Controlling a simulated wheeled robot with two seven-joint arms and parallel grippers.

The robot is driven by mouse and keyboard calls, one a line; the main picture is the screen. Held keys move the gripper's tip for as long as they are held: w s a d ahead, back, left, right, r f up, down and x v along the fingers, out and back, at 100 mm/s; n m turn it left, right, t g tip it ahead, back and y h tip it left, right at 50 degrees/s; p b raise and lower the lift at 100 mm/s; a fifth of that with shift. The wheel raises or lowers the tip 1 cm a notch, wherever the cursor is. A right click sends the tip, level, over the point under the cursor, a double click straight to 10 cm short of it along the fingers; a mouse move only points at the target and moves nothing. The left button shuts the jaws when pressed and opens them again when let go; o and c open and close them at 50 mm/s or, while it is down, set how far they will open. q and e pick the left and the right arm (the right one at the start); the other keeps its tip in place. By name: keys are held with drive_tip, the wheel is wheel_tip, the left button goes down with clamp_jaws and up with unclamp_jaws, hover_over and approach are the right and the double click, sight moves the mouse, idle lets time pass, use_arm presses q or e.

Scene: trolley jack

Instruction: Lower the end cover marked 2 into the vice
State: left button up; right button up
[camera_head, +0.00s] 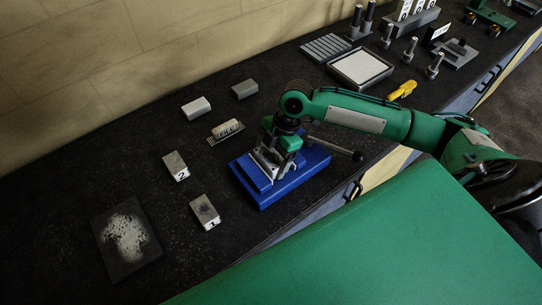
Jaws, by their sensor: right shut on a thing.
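The blue vice (306,170) stands on the dark bench near its front edge, with its bar handle (335,150) pointing right. My right gripper (273,150) is directly above the vice's jaws, pointing down. It is shut on a small grey part (266,161), which is mostly hidden by the fingers and the vice. I cannot read any mark on this part, nor tell whether it touches the vice. A small grey block marked 2 (176,165) sits on the bench left of the vice. My left gripper is not in view.
A block marked 1 (205,212) and a dark plate with a pale patch (126,238) lie left of the vice. Two plain grey blocks (196,108) (245,89) and a labelled piece (227,130) lie behind. A white-topped tray (360,68) and yellow tool (402,90) are farther right.

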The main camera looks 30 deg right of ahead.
drive_tip(key=o, duration=1.3)
drive_tip(key=shift+d+r, duration=0.15)
drive_tip(key=shift+r, duration=0.15)
drive_tip(key=b+v, duration=0.3)
drive_tip(key=v, duration=1)
drive_tip(key=shift+b, duration=0.3)
